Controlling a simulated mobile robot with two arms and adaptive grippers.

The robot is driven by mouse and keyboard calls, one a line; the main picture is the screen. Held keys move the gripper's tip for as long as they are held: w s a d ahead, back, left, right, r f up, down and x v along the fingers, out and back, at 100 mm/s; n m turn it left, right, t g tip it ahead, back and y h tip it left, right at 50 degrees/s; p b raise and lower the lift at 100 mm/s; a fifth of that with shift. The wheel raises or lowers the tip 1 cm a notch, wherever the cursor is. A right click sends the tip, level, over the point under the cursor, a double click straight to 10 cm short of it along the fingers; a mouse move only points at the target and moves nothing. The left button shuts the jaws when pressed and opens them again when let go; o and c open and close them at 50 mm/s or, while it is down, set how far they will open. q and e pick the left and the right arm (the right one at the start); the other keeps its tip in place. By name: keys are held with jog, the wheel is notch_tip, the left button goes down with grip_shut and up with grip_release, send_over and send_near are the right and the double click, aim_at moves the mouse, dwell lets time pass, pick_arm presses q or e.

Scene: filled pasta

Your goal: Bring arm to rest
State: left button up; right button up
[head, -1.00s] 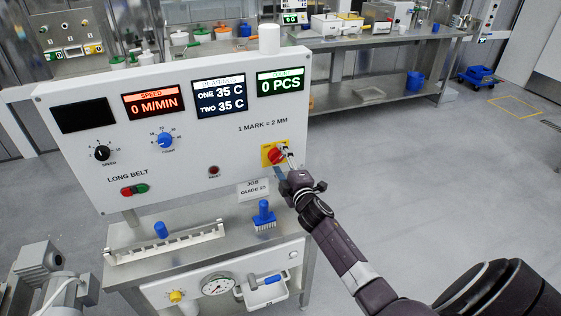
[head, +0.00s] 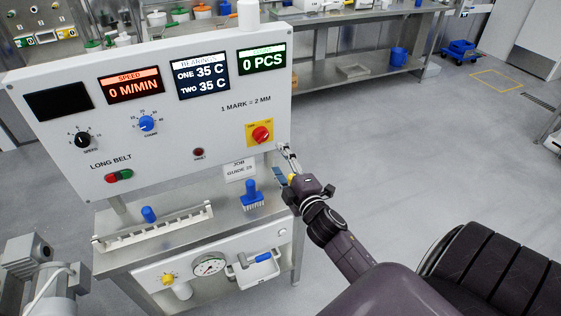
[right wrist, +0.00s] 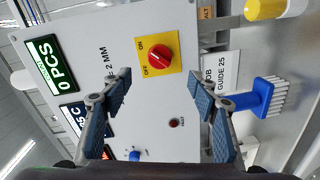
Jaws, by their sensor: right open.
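My right gripper (head: 285,165) is open and empty, just off the right edge of the white control panel (head: 75,135). In the right wrist view its two blue-padded fingers (right wrist: 160,105) stand wide apart with nothing between the pads. The red rotary switch (head: 262,134) on its yellow plate is on the panel, up and left of the gripper and apart from it. The switch also shows in the right wrist view (right wrist: 159,57), beyond the fingertips. My left gripper is not in view.
Below the panel, a steel bench holds a blue brush (head: 252,196), a white toothed strip (head: 155,228) and a job guide card (head: 240,169). A grey motor (head: 35,265) stands at lower left. A steel table (head: 350,70) is behind.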

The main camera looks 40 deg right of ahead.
dwell(0.5)
jog(key=s+a+f+m+g+y, duration=0.1)
jog(key=s+a+f+m+g, duration=0.3)
jog(key=s+a, duration=0.45)
jog(key=s+a+f+m+g+y, duration=0.25)
jog(key=s+a+f+g, duration=0.2)
jog(key=s, duration=0.75)
jog(key=s+a+f+m+g+y, duration=0.1)
jog(key=s+a+f+m+g, duration=0.35)
jog(key=s+a, duration=0.4)
notch_tip(320, 180, down, 25)
jog(key=s+d+g+b, duration=0.1)
jog(key=s+d+g, duration=0.1)
jog(key=s+d+f+b, duration=0.1)
jog(key=s+d+f, duration=0.1)
jog(key=s+f, duration=1.5)
notch_tip(320, 180, down, 2)
jog(key=shift+s+d+f+n+g+h, duration=0.1)
jog(key=shift+s+d+n+g+h, duration=0.2)
jog(key=shift+d+g+h, duration=0.1)
